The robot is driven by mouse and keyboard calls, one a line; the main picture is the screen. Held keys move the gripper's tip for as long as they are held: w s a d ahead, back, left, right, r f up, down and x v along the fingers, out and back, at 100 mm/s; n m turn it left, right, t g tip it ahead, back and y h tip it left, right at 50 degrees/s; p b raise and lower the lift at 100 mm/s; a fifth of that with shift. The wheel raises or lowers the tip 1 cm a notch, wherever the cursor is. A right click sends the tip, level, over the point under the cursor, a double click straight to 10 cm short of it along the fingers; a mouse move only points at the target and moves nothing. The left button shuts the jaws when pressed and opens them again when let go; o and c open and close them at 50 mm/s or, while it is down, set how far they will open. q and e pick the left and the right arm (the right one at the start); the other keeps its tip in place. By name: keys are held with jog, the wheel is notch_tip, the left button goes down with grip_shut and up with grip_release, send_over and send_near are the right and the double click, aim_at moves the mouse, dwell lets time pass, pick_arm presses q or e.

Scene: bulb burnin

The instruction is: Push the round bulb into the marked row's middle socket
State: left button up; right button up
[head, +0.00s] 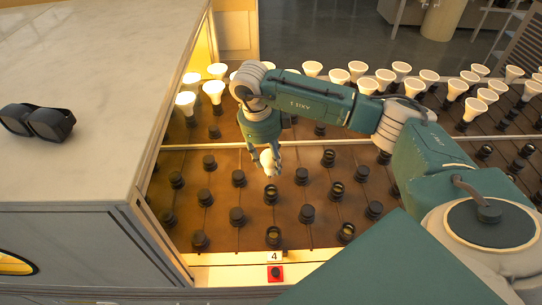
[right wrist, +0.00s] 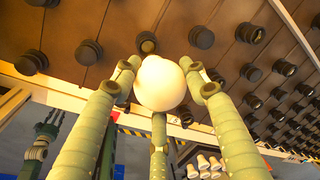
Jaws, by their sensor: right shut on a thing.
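The round white bulb (head: 270,160) is held in my right gripper (head: 265,152), above the socket panel. In the right wrist view the bulb (right wrist: 160,83) sits between the three green fingers of the gripper (right wrist: 162,85), shut around it. A card reading 4 (head: 274,256) and a red square (head: 276,272) mark a row at the panel's front edge. In that row, open sockets show at the front (head: 273,237) and in the middle (head: 271,193). The bulb is apart from the sockets in the wrist view.
Dark-capped sockets (head: 237,216) stand on both sides. Lit and unlit reflector bulbs (head: 403,70) fill the back of the panel. A pale cabinet (head: 90,90) with a dark object (head: 38,121) on top bounds the left. My right arm covers part of the right side.

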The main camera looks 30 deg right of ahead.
aim_at(271, 178)
jog(key=shift+d+f, duration=0.15)
jog(key=shift+f, duration=0.05)
jog(key=shift+s+f+m, duration=0.1)
jog(key=shift+f+m, duration=0.1)
jog(key=shift+m, duration=0.1)
notch_tip(271, 178, down, 3)
jog(key=b, duration=0.2)
jog(key=shift+f+b, duration=0.2)
jog(key=shift+b, duration=0.1)
pick_arm(q)
jog(key=f, duration=0.3)
jog(key=shift+w+a, duration=0.15)
jog(key=shift+a, duration=0.05)
pick_arm(e)
jog(key=shift+f, duration=0.4)
pick_arm(q)
jog(key=shift+b, duration=0.35)
pick_arm(e)
jog(key=shift+f, duration=0.1)
pick_arm(q)
jog(key=shift+f+b, duration=1.45)
jog(key=shift+f, duration=0.05)
pick_arm(e)
jog(key=shift+f, duration=1.9)
jog(key=o, duration=1.2)
jog(key=shift+c, duration=0.2)
